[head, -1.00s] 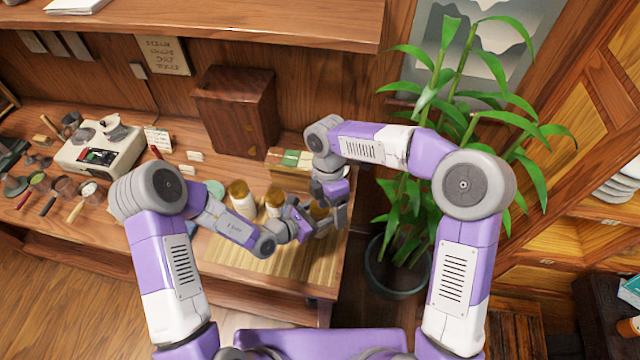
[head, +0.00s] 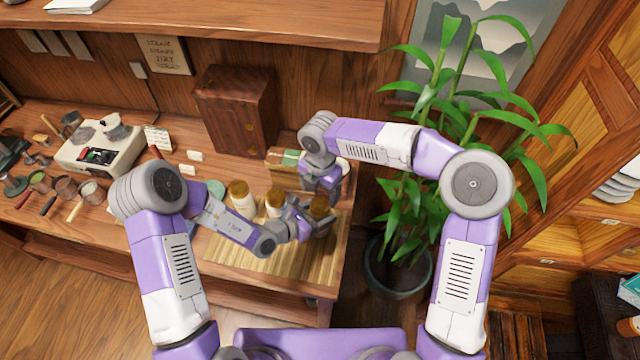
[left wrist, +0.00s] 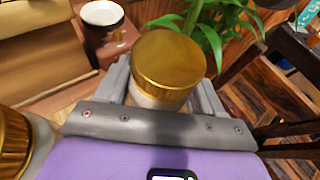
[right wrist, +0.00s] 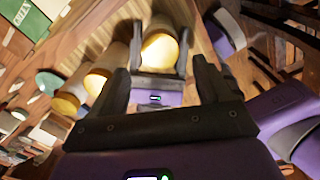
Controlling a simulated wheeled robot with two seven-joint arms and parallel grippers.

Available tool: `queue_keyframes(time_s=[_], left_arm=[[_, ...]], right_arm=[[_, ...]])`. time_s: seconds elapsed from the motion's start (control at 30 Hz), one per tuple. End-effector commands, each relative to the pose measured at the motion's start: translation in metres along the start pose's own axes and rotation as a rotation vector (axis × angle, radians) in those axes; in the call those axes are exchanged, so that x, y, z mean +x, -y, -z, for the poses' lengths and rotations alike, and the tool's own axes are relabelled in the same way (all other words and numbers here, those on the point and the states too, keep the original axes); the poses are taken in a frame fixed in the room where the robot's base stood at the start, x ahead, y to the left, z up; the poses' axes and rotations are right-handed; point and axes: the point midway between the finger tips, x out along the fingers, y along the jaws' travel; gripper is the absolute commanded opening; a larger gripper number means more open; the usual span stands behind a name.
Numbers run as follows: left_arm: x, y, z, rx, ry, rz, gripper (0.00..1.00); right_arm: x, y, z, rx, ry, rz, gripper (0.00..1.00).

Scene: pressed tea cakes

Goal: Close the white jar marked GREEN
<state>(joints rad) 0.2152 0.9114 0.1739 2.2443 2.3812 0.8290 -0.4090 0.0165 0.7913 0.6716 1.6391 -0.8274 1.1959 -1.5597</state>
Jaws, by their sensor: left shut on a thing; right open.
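A white jar (left wrist: 155,100) with a gold lid (left wrist: 168,58) stands between the fingers of my left gripper (left wrist: 165,95), which is shut on it. The lid sits on top of the jar; I cannot tell how tight it is. My right gripper (right wrist: 163,78) is open and empty, just off the held jar. Two more gold-lidded white jars, a left one (head: 241,197) and a middle one (head: 274,203), stand to its left. No marking on any jar is readable.
The jars are over a bamboo mat (head: 262,268) near the table's right end. A wooden cabinet (head: 238,110) stands further back. A potted plant (head: 398,262) is right of the table.

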Motion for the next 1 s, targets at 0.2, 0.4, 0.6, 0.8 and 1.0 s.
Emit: queue_keyframes(time_s=[0.2,0.4,0.6,0.8,1.0], left_arm=[[0.0,0.0,-0.001,0.001,0.002,0.0,0.0],[0.0,0.0,-0.001,0.001,0.002,0.0,0.0],[0.0,0.0,-0.001,0.001,0.002,0.0,0.0],[0.0,0.0,-0.001,0.001,0.002,0.0,0.0],[0.0,0.0,-0.001,0.001,0.002,0.0,0.0]], right_arm=[[0.035,0.001,0.0,0.0,-0.003,0.002,0.78],[0.053,0.0,0.0,0.001,-0.002,0.0,0.78],[0.056,0.0,0.0,0.001,0.0,-0.001,0.78],[0.055,0.0,0.0,0.001,0.0,-0.001,0.69],[0.055,0.0,0.0,0.001,0.0,-0.001,0.39]])
